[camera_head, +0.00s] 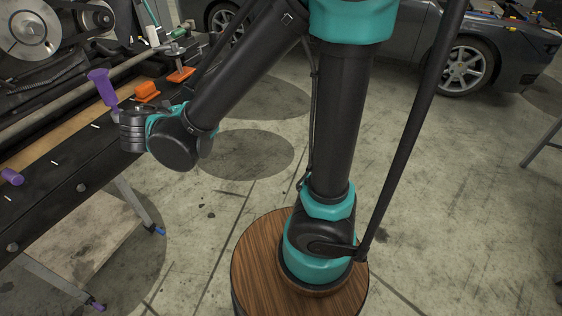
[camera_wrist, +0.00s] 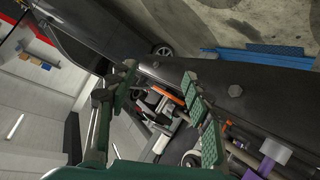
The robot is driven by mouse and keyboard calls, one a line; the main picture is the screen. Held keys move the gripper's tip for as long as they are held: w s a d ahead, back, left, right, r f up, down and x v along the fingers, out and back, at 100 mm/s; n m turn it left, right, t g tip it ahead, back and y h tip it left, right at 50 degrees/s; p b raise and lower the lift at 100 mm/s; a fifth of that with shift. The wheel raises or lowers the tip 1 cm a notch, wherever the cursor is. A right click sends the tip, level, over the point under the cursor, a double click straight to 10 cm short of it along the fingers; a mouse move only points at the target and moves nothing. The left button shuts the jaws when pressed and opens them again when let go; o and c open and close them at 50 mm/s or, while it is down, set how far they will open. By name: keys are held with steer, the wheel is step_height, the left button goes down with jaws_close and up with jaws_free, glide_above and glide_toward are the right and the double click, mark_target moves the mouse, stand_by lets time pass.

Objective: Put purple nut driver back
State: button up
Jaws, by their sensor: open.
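A purple handle (camera_head: 102,86) stands tilted in the head view, just above and left of my wrist. A second, smaller purple piece (camera_head: 12,176) lies at the left edge of the workbench. In the wrist view a purple part with a pale end (camera_wrist: 275,150) is at the lower right, outside the jaws. I cannot tell which of these is the nut driver. My gripper (camera_wrist: 160,80) is open, with its green-padded fingers apart and nothing seen held between them. Its fingers are not clear in the head view.
The dark workbench (camera_head: 75,187) runs along the left, with orange pieces (camera_head: 147,91) on it and machinery behind. Several tools lie past the fingers in the wrist view. A grey car (camera_head: 480,50) stands at the back. The floor to the right is mostly clear.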

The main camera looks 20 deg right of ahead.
steer(key=s+d+f+g, duration=0.2)
steer(key=d+f+g, duration=0.15)
steer(key=d, duration=0.55)
steer(key=s+d+f+g, duration=0.1)
steer(key=d+f+g, duration=0.1)
steer(key=d+f, duration=0.5)
steer(key=s+d+f+g+y, duration=0.2)
steer(key=s+d+f+y, duration=0.2)
steer(key=s+d, duration=0.4)
steer(key=shift+s+d+y, duration=0.3)
steer(key=shift+s, duration=0.4)
steer(key=shift+f, duration=0.1)
